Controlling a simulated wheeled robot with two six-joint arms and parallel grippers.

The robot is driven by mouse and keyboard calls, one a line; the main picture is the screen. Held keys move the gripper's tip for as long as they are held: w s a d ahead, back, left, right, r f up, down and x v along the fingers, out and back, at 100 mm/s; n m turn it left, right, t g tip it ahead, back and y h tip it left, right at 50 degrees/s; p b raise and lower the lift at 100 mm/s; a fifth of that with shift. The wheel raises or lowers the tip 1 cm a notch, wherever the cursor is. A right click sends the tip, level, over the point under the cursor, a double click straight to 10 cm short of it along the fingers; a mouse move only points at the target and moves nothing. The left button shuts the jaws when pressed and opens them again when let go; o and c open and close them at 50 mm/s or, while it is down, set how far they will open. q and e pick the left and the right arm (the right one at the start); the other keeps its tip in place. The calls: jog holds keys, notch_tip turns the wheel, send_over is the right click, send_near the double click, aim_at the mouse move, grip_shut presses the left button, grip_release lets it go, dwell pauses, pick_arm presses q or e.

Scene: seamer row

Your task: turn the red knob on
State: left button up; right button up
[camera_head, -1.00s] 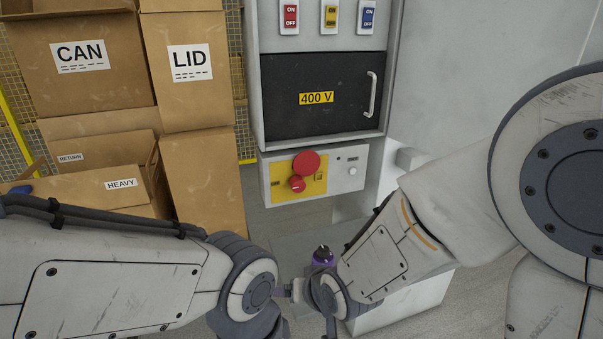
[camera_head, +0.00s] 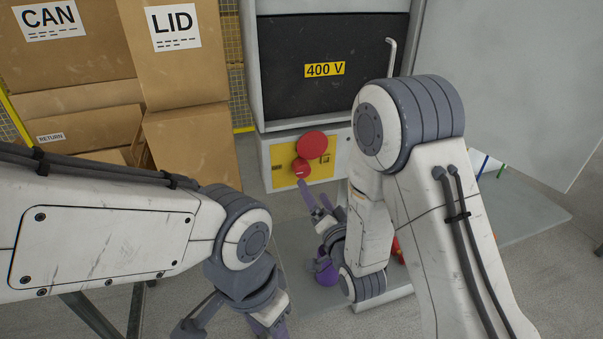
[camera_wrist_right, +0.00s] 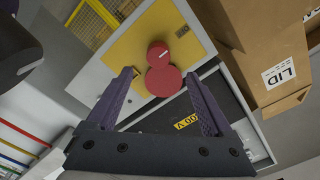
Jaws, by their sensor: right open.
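The red knob (camera_head: 301,167) is the smaller red disc with a white mark, on a yellow plate below the 400 V door. It also shows in the right wrist view (camera_wrist_right: 157,52), beyond the fingertips. A larger red button (camera_head: 313,144) sits right beside it and overlaps it in the right wrist view (camera_wrist_right: 164,81). My right gripper (camera_head: 320,190) is open and empty, its fingers just below and in front of the knob, apparently not touching it. My left gripper (camera_head: 232,322) hangs low near the bottom edge, fingers apart, tips cut off.
Cardboard boxes marked CAN (camera_head: 60,55) and LID (camera_head: 185,60) are stacked at the left. The 400 V door (camera_head: 300,85) has a handle (camera_head: 391,55) at its right.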

aim_at(304, 172)
jog(key=b+x, duration=0.2)
jog(key=x, duration=0.6)
jog(key=shift+w+d+b, duration=0.1)
jog(key=shift+w+b, duration=0.25)
jog(key=shift+w, duration=0.5)
